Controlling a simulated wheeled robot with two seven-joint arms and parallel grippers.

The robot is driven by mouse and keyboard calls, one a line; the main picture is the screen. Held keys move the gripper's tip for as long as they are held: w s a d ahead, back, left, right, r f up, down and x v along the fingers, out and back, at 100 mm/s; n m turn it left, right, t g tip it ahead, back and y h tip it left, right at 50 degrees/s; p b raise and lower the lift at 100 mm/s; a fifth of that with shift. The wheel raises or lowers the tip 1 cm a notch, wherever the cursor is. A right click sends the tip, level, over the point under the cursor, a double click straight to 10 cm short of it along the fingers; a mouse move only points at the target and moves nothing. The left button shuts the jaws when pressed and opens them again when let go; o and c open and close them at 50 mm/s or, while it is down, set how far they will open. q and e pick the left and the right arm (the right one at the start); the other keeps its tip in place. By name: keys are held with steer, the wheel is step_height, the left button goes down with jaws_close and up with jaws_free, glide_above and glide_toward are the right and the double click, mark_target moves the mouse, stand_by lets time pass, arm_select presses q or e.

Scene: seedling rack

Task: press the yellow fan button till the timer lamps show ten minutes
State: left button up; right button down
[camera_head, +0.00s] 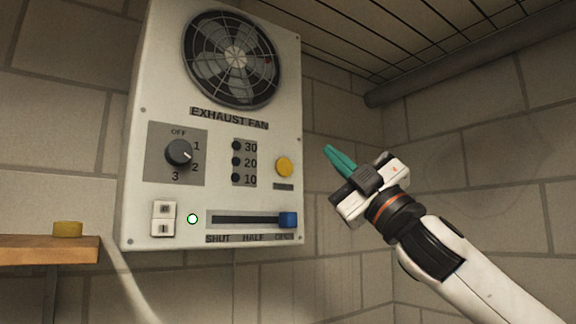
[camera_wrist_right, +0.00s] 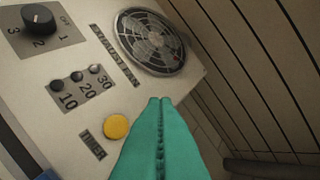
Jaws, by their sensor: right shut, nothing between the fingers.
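The yellow fan button (camera_head: 284,167) is on the right side of the white exhaust fan panel (camera_head: 140,215). The timer lamps marked 30, 20 and 10 (camera_head: 236,162) are in a column left of the button, and all look dark. My right gripper (camera_head: 328,149) is shut and empty, its green fingers pointing up and left, to the right of the button and apart from it. In the right wrist view the green fingertips (camera_wrist_right: 160,101) are pressed together, with the yellow button (camera_wrist_right: 117,126) to their left. My left gripper is out of view.
A dial (camera_head: 179,152) points near 2. A green lamp (camera_head: 192,219) is lit beside a rocker switch (camera_head: 163,219). A blue slider (camera_head: 288,219) stands at OPEN. A wooden shelf (camera_head: 45,250) with a yellow object (camera_head: 68,229) is at left.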

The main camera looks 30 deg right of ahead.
mark_target(285, 167)
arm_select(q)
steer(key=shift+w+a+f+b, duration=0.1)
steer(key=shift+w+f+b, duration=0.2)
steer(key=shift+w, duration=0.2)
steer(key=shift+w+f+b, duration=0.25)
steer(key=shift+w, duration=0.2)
arm_select(e)
steer(key=w, duration=0.6)
steer(key=w+a, duration=0.1)
steer(key=w, duration=0.3)
steer(key=shift+a+f, duration=0.1)
steer(key=shift+f, duration=0.05)
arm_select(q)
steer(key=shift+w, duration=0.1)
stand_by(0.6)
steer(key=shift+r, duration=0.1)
arm_select(e)
steer(key=shift+w, duration=0.45)
